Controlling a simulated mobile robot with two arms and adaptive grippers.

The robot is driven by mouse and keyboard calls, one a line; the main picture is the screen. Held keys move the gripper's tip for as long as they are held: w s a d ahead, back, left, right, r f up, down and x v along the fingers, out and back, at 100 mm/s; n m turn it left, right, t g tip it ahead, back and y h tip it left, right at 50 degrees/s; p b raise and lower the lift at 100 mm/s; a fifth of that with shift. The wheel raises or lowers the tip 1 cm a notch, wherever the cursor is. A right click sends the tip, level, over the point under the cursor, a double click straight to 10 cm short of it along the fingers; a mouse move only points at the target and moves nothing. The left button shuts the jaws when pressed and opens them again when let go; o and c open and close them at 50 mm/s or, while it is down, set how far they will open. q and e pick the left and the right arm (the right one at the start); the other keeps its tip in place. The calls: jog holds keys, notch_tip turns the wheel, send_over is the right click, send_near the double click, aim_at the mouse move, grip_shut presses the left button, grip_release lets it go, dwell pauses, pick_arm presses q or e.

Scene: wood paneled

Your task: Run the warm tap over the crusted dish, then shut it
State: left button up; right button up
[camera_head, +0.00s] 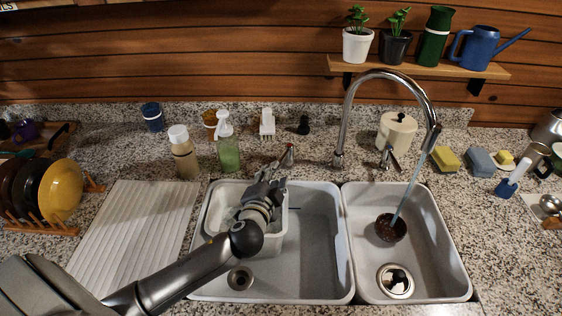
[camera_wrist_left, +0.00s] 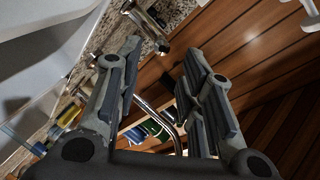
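A dark brown, crusted-looking dish (camera_head: 391,228) sits in the right basin (camera_head: 425,225) of the sink. A thin bluish stream (camera_head: 411,185) runs from the chrome faucet (camera_head: 347,110) down to it. A red-tipped tap lever (camera_head: 288,153) stands behind the left basin, and another chrome lever (camera_head: 388,157) stands right of the faucet base. My left gripper (camera_head: 272,180) is above the back of the left basin, just in front of the red-tipped lever. In the left wrist view its fingers (camera_wrist_left: 162,58) are apart and empty, with a chrome lever (camera_wrist_left: 147,25) beyond them. My right gripper is not in view.
A pale tub (camera_head: 222,208) sits in the left basin (camera_head: 320,245) under my left arm. A soap bottle (camera_head: 228,145) and a tan bottle (camera_head: 183,155) stand left of the gripper. Sponges (camera_head: 445,158) lie at right. A ribbed drainboard (camera_head: 135,230) is clear.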

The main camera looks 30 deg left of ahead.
aim_at(281, 158)
pick_arm(q)
jog(key=p+x, duration=0.1)
jog(key=x, duration=0.8)
jog(key=shift+w+a+f+p, duration=0.1)
jog(key=shift+w+p, duration=0.2)
jog(key=c, duration=0.7)
grip_shut()
